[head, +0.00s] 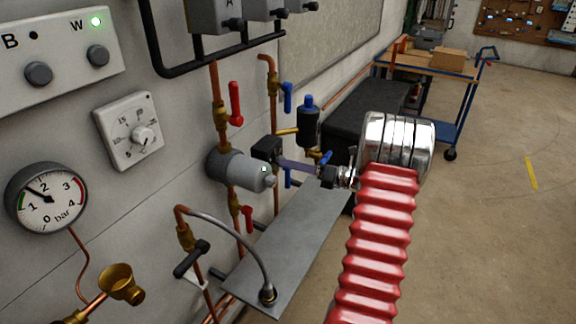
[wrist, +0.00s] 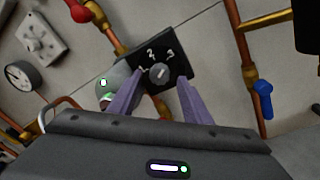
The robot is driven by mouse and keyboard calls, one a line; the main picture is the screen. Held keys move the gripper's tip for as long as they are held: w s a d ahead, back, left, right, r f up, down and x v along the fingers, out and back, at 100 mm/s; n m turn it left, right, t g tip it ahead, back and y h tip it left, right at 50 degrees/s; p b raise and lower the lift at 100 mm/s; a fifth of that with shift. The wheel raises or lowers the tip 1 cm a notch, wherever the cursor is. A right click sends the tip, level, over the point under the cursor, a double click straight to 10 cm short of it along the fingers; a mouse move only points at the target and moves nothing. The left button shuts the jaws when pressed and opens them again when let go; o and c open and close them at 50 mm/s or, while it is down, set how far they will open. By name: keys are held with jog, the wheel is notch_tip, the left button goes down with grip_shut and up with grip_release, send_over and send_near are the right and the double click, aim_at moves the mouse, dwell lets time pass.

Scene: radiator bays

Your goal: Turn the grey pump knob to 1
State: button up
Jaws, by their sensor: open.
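The grey pump knob (wrist: 159,74) sits on a black control box (wrist: 178,60) marked 1, 2 and 3 in the wrist view. Its light mark points up and right, seemingly towards 3. My gripper (wrist: 161,78) is open, with one purple finger on each side of the knob; I cannot tell whether they touch it. In the head view, my gripper (head: 283,163) reaches to the black box (head: 267,149) beside the grey pump body (head: 238,170), which shows a green light. The knob face is hidden there.
Copper pipes with a red lever valve (head: 236,103) and a blue lever (head: 287,97) run close around the pump. A grey metal shelf (head: 285,235) lies below. A pressure gauge (head: 46,197) and a dial panel (head: 131,131) are on the wall.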

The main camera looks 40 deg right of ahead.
jog(key=shift+w+a, duration=0.35)
jog(key=shift+w, duration=0.25)
jog(key=shift+c, duration=0.4)
jog(key=c, duration=0.9)
jog(key=shift+a, duration=0.25)
jog(key=shift+c, duration=0.5)
jog(key=shift+d, duration=0.2)
